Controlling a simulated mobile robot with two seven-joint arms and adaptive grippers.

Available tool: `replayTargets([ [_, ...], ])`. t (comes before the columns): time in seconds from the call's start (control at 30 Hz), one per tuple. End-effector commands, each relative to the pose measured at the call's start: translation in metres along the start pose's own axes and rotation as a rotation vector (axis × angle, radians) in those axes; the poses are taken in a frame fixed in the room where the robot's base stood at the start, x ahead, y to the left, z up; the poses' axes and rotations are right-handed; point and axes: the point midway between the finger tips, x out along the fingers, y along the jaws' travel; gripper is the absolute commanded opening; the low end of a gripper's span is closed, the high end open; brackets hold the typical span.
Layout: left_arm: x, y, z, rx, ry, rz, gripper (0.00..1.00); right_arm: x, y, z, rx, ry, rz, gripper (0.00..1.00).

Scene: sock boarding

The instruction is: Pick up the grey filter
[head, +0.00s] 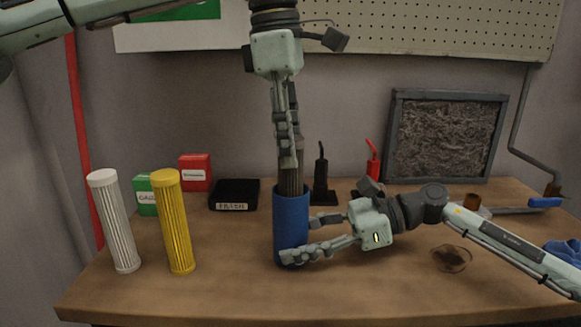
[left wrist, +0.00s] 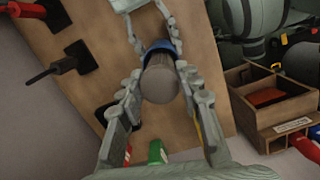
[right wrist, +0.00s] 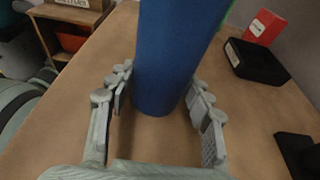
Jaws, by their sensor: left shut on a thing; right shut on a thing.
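The grey filter (head: 291,181) stands upright with its lower part inside a blue cylinder (head: 291,222) on the table. My left gripper (head: 287,150) comes down from above and is shut on the filter's upper end; the filter's round end (left wrist: 160,84) lies between its fingers in the left wrist view. My right gripper (head: 302,236) is shut around the blue cylinder from the right, low down; the cylinder (right wrist: 168,60) fills the gap between its fingers in the right wrist view. How deep the filter sits is hidden.
A white pleated filter (head: 115,222) and a yellow one (head: 172,222) stand at the left. A black tray (head: 234,195), red box (head: 195,173) and black stand (head: 321,178) are behind. A stained dish (head: 451,259) lies under my right arm. The front table is clear.

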Motion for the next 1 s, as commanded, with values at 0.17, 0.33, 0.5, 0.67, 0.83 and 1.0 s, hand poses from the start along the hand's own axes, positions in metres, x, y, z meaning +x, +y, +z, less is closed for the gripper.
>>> replayTargets([
  [0.17, -0.051, 0.001, 0.008, 0.001, -0.002, 0.005, 0.01, 0.0, 0.0, -0.001, 0.0, 0.001, -0.001, 0.34],
  [0.33, -0.094, 0.0, 0.013, 0.001, -0.002, 0.002, 0.01, 0.0, 0.0, -0.001, 0.0, 0.001, -0.001, 0.34],
  [0.5, -0.125, 0.0, 0.016, -0.001, 0.001, 0.002, 0.01, 0.0, 0.0, -0.001, 0.0, 0.001, 0.0, 0.34],
  [0.67, -0.139, 0.0, 0.017, 0.0, 0.0, 0.001, 0.01, 0.0, 0.0, -0.001, 0.0, 0.001, 0.0, 0.34],
  [0.83, -0.141, 0.0, 0.018, 0.002, 0.0, 0.0, 0.01, 0.0, 0.0, 0.0, 0.0, 0.001, 0.0, 0.34],
  [1.0, -0.141, 0.0, 0.018, 0.002, 0.0, 0.0, 0.01, 0.0, 0.0, 0.0, 0.0, 0.001, 0.0, 0.53],
])
